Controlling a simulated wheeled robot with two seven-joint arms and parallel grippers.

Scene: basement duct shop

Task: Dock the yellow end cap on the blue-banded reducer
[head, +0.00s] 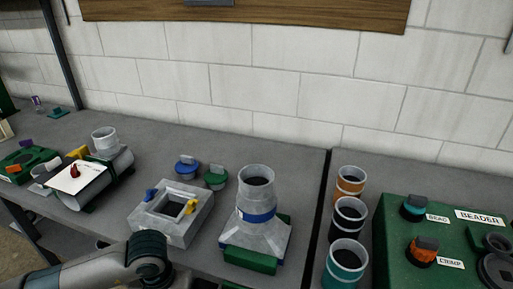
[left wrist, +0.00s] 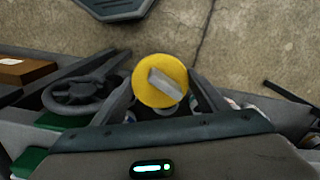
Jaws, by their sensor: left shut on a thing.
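The blue-banded reducer (head: 262,237) stands upright near the middle of the head view, on a green block (head: 250,261). It is grey metal with a flared square base, a round collar with an open dark top, and a blue band around its neck. The yellow end cap (left wrist: 146,93) is a round disc with a grey bar handle in the left wrist view. My left gripper (left wrist: 161,82) is shut on it, one finger on each side. In the head view only my left arm shows at the lower left; the gripper and cap are out of that picture. My right gripper is in neither view.
A square grey duct piece (head: 150,220) with blue and yellow clips sits left of the reducer. Behind it are a blue cap (head: 186,169) and a green cap (head: 215,181). Banded cylinders (head: 348,220) and a green beader machine (head: 395,235) stand right. The bench behind the reducer is clear.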

